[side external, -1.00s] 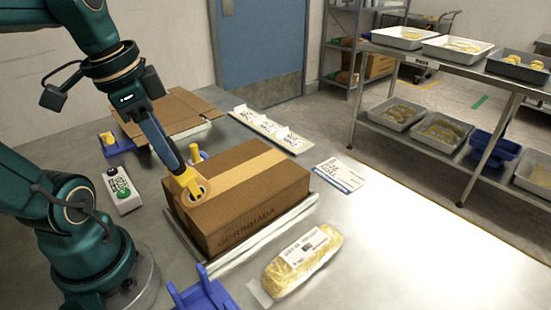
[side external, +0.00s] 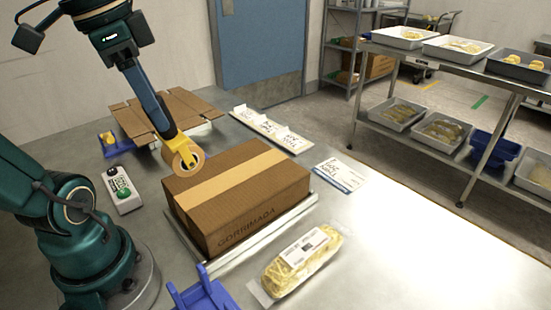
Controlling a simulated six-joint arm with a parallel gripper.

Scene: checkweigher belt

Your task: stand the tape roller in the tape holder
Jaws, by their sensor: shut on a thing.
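The tape roller (side external: 186,160), a tan roll with yellow parts, hangs at the lower end of my gripper (side external: 166,132). My gripper is shut on it, though the contact between the jaws and the roller is not clear. The roller is just off the upper left end of the carton, and I cannot tell the gap between them. A small blue stand with a yellow part (side external: 108,143) is at the table's left back. A blue bracket (side external: 203,296) is at the front edge, partly cut off. I cannot tell which of the two is the tape holder.
The closed carton (side external: 248,205) has tape along its top and sits on a pale metal platform (side external: 272,231). A wrapped food pack (side external: 300,262) lies in front; a card (side external: 340,175) lies right.

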